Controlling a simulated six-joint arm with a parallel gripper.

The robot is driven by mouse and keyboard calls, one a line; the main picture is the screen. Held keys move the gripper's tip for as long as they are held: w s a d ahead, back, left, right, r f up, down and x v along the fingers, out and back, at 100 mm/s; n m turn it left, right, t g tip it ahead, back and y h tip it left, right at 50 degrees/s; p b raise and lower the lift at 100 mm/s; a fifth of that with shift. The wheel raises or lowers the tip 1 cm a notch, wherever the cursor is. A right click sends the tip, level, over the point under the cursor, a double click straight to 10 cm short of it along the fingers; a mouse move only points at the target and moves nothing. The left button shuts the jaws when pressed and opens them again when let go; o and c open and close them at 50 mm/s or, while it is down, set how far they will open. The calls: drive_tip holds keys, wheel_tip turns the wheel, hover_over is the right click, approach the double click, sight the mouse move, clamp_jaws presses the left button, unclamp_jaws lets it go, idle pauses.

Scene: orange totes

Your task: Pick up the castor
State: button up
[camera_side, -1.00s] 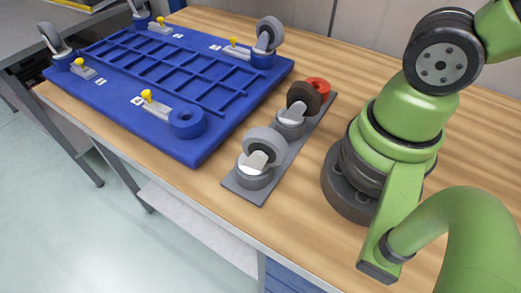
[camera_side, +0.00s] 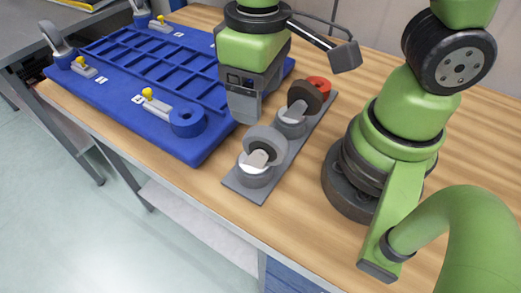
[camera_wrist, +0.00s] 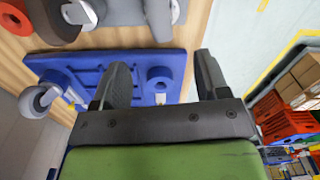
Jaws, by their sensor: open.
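A castor with a grey wheel (camera_side: 266,142) sits at the near end of a grey strip (camera_side: 243,187). Behind it on the strip is a castor with a dark brown wheel (camera_side: 304,94). The grey castor is at the top of the wrist view (camera_wrist: 165,12), partly cut off, with the brown one (camera_wrist: 52,22) to its left. My gripper (camera_side: 243,112) hangs above the board's edge, beside the strip and apart from both castors. In the wrist view its fingers (camera_wrist: 162,80) are spread with nothing between them.
A blue board (camera_side: 120,112) lies left of the strip. It has yellow-knobbed clamps, castors at its far and left corners, and an empty blue ring socket (camera_side: 187,121) at the near corner. A red ring (camera_side: 319,83) sits at the strip's far end.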

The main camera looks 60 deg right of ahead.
sight(260, 144)
drive_tip(key=f, duration=1)
drive_tip(key=shift+s+a+f, duration=0.15)
drive_tip(key=shift+s+f, duration=0.05)
drive_tip(key=shift+s, duration=0.15)
clamp_jaws()
drive_tip(key=shift+r, duration=0.2)
drive_tip(key=shift+r, duration=4.85)
